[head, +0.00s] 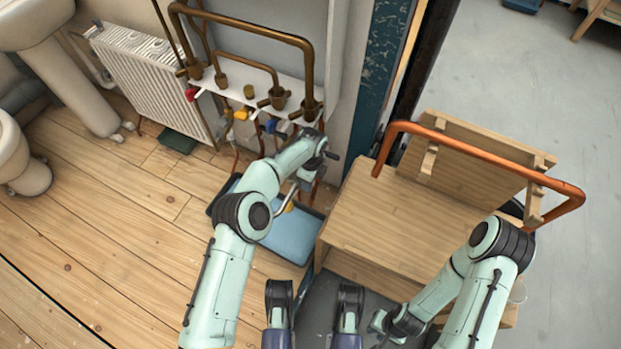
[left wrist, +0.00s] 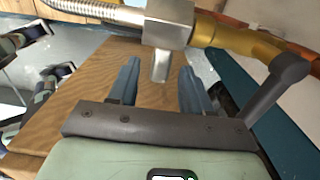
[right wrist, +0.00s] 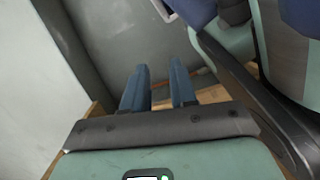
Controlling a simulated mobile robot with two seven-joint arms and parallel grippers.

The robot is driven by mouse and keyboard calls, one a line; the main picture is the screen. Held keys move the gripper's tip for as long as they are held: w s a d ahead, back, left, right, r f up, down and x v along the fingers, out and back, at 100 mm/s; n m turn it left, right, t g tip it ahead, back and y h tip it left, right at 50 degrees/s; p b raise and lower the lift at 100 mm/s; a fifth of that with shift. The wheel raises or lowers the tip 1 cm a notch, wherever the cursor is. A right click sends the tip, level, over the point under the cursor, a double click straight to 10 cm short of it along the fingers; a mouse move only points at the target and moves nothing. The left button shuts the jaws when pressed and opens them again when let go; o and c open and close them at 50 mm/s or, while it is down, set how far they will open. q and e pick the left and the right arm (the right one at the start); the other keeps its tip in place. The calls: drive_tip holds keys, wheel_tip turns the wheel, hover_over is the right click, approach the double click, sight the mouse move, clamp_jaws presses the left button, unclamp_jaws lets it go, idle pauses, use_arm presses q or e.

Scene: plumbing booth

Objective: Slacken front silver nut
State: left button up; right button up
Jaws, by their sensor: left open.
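In the left wrist view a square silver nut (left wrist: 168,22) sits between a ribbed silver hose on its left and a brass fitting on its right. A short silver stub (left wrist: 160,66) hangs below it. My left gripper (left wrist: 160,72) is open, with one finger on each side of the stub in this view; contact cannot be told. In the head view my left arm reaches to the pipework, and its hand hides what lies behind it. My right gripper (right wrist: 159,66) is open and empty; the head view shows it low, near the wooden bench.
Copper pipes (head: 250,30) and coloured valves stand on a white shelf by the wall. A blue tray (head: 285,238) lies on the floor below. A wooden bench (head: 400,215) with an orange pipe (head: 480,150) stands to the right.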

use_arm(q)
wheel_tip(320, 180, up, 13)
drive_tip(key=p, duration=0.2)
drive_tip(key=shift+r+p, duration=0.15)
drive_tip(key=shift+p, duration=0.25)
use_arm(e)
drive_tip(key=w+r+t, duration=0.2)
drive_tip(key=w+r, duration=0.1)
drive_tip(key=w, duration=0.2)
drive_tip(key=shift+w+a, duration=0.3)
drive_tip(key=shift+a, duration=0.05)
use_arm(q)
drive_tip(key=shift+s+d, duration=0.1)
